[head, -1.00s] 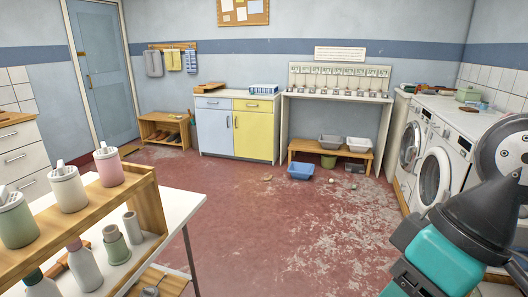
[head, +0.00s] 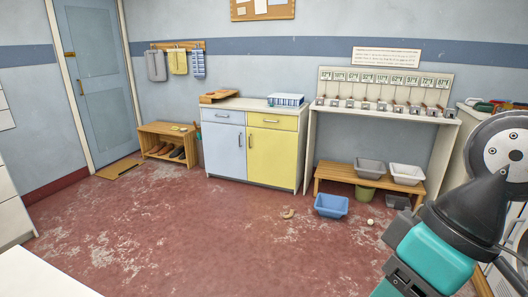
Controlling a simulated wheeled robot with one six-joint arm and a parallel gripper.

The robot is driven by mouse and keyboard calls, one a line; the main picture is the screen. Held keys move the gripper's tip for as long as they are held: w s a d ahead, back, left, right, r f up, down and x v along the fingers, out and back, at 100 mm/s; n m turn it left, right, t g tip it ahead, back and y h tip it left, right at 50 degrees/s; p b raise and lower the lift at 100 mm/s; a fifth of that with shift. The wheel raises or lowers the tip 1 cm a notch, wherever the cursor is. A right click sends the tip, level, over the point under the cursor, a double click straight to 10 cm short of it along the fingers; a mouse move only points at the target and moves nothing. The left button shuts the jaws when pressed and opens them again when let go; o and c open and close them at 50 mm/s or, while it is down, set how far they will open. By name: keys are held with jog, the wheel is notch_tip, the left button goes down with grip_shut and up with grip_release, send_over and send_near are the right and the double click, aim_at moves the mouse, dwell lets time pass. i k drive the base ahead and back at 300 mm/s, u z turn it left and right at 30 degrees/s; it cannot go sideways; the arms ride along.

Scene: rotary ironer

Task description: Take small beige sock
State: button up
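A small beige item (head: 287,214), which looks like the sock, lies on the red floor in front of the yellow cupboard door, left of a blue basin. It is small in the head view, so its exact shape is hard to make out. Parts of my arm fill the lower right of the view, far nearer than the beige item. The fingers of my gripper do not show.
The blue basin (head: 331,205) and a small white ball (head: 370,222) are on the floor. A white table corner (head: 40,275) is at lower left. The middle floor is clear.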

aim_at(292, 211)
jog(key=u, duration=0.1)
jog(key=i, duration=2.25)
jog(key=u, duration=0.15)
jog(key=i, duration=2.45)
jog(key=u, duration=0.05)
